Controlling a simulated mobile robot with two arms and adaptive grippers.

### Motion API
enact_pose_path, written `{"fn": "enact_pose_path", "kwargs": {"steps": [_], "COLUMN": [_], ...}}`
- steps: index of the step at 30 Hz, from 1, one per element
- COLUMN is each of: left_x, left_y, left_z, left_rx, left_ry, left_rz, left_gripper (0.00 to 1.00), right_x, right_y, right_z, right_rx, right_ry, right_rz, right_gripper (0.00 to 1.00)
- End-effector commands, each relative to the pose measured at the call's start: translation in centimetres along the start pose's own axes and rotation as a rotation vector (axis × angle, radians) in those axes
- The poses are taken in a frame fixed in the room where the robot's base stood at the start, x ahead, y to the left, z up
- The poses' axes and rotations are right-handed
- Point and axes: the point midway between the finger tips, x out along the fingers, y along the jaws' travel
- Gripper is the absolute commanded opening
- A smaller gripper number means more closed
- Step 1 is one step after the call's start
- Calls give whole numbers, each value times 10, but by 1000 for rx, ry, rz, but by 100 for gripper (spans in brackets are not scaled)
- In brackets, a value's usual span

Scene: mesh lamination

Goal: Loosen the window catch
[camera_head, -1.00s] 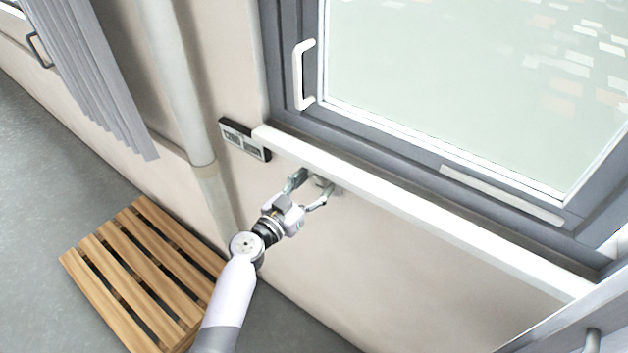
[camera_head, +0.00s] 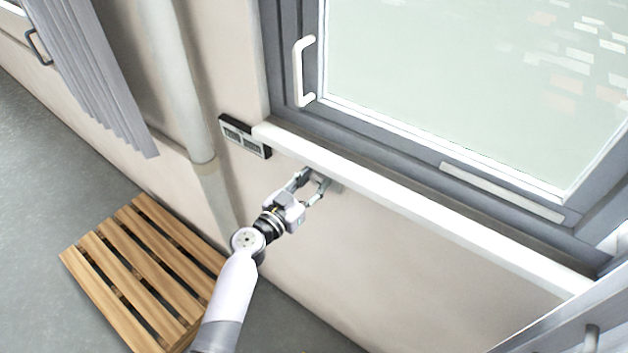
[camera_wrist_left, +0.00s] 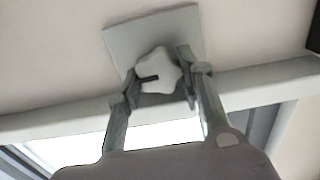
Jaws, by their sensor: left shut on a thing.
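The window catch is a pale lobed knob (camera_wrist_left: 158,72) on a square grey plate (camera_wrist_left: 178,28) fixed to the wall. In the left wrist view the knob sits between the fingers of my left gripper (camera_wrist_left: 160,82); the gripper is shut on it. In the head view my left gripper (camera_head: 312,184) reaches up to the wall just under the white sill, and its fingers mostly hide the knob there. My right gripper is not in view.
The white sill (camera_head: 420,208) runs just above the gripper, below the grey-framed window (camera_head: 470,100) with its white handle (camera_head: 300,72). A small black-rimmed panel (camera_head: 245,137) and a pipe (camera_head: 178,90) are on the left. A slatted wooden platform (camera_head: 140,265) stands on the floor.

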Motion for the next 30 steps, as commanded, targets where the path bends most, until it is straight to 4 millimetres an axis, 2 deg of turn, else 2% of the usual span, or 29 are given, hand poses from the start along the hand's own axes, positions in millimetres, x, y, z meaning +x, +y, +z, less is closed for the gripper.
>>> {"fn": "enact_pose_path", "kwargs": {"steps": [11,30], "left_x": [0,0], "left_y": [-1,-2], "left_z": [1,1], "left_rx": [-48,-479], "left_ry": [1,2], "left_rz": [-1,1], "left_gripper": [7,7], "right_x": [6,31], "right_y": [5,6], "right_z": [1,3], "right_rx": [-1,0], "right_ry": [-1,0], "right_rz": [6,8], "right_gripper": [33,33]}}
